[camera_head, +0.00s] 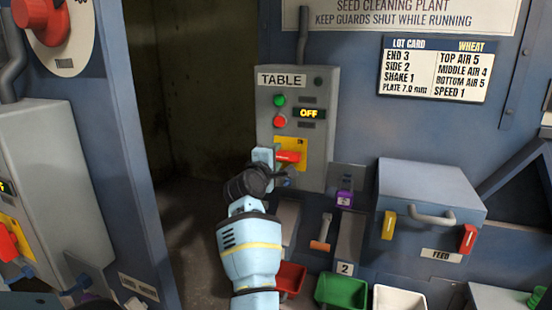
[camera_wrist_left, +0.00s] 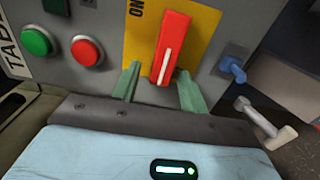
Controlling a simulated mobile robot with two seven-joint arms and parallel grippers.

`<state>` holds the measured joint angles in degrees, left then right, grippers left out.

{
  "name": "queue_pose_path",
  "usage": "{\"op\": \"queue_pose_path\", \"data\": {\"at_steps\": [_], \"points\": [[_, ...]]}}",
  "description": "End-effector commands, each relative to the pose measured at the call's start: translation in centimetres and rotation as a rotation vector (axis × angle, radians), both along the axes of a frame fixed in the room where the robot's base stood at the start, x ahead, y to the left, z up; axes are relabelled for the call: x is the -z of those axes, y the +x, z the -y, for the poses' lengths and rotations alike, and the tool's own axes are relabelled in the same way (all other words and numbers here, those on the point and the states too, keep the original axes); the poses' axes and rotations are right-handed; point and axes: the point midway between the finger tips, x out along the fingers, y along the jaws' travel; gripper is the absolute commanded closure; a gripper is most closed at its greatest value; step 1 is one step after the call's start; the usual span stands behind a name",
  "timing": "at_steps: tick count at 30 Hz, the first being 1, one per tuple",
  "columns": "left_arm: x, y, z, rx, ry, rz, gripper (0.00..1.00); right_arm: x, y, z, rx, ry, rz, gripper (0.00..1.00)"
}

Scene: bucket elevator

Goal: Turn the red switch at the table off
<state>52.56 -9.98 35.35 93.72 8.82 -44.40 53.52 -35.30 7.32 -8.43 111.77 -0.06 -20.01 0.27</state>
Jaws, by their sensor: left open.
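The grey switch box marked TABLE (camera_head: 318,165) hangs on the blue machine wall, with a display reading OFF (camera_head: 310,113). Its red switch handle (camera_head: 288,156) lies horizontal on a yellow plate (camera_head: 297,144). In the left wrist view, the handle (camera_wrist_left: 171,45) stands lengthwise on the yellow plate (camera_wrist_left: 145,40), which bears the word ON. My left gripper (camera_wrist_left: 158,86) is open, with one green finger on each side of the handle's lower part. A gap shows beside each finger. In the head view my left gripper (camera_head: 276,164) partly covers the box's lower left. My right gripper is not in view.
A green button (camera_head: 279,100) and a red button (camera_head: 280,121) sit above the handle. A small blue lever (camera_wrist_left: 232,68) is beside the plate. A feed box (camera_head: 430,190) stands at right; red, green and white bins are below. A dark opening lies left of the box.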

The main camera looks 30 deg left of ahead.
Motion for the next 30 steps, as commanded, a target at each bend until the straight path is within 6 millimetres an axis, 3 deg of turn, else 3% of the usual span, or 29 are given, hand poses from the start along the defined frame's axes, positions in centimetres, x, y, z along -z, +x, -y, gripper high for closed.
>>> {"op": "queue_pose_path", "data": {"at_steps": [16,30], "points": [[0.1,-6.2,1.5,0.001,-0.001,-0.002,0.56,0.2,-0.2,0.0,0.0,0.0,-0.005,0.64],[0.1,-7.2,1.8,0.001,-0.001,-0.002,0.56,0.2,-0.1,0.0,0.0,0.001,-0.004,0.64]]}}
